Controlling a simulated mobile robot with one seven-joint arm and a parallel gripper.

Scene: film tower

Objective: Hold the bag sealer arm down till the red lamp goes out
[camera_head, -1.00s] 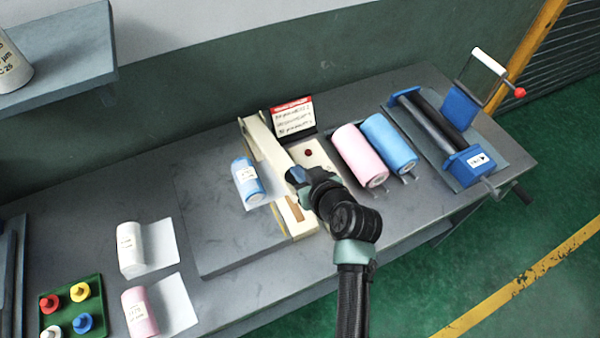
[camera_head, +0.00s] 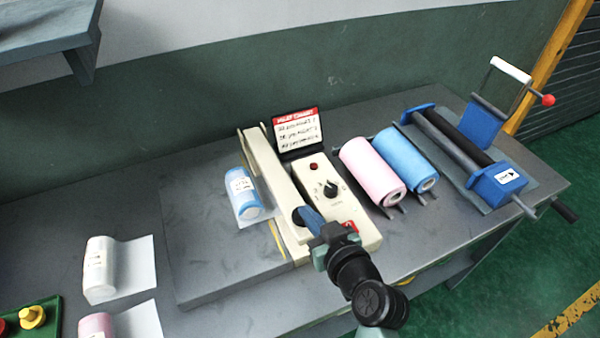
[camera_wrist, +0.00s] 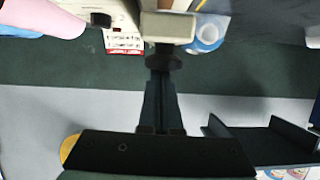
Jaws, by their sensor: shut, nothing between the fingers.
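The cream bag sealer (camera_head: 345,213) stands on the bench, with a dark red lamp (camera_head: 313,166) and black dial on its box. I cannot tell whether the lamp is lit. Its long cream arm (camera_head: 268,172) runs along the left side, with a black knob at the near end. My gripper (camera_head: 308,217) is shut and empty, its blue fingers at that knob. In the wrist view, my fingertips (camera_wrist: 162,75) meet the black knob (camera_wrist: 163,62) below the cream arm end (camera_wrist: 168,28). Contact and how far the arm is lowered are unclear.
A blue roll (camera_head: 241,189) with a clear sheet lies left of the sealer on a raised grey plate (camera_head: 190,255). A sign (camera_head: 297,130) stands behind. Pink (camera_head: 368,168) and blue (camera_head: 402,155) rolls and a blue roller device (camera_head: 497,183) are to the right.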

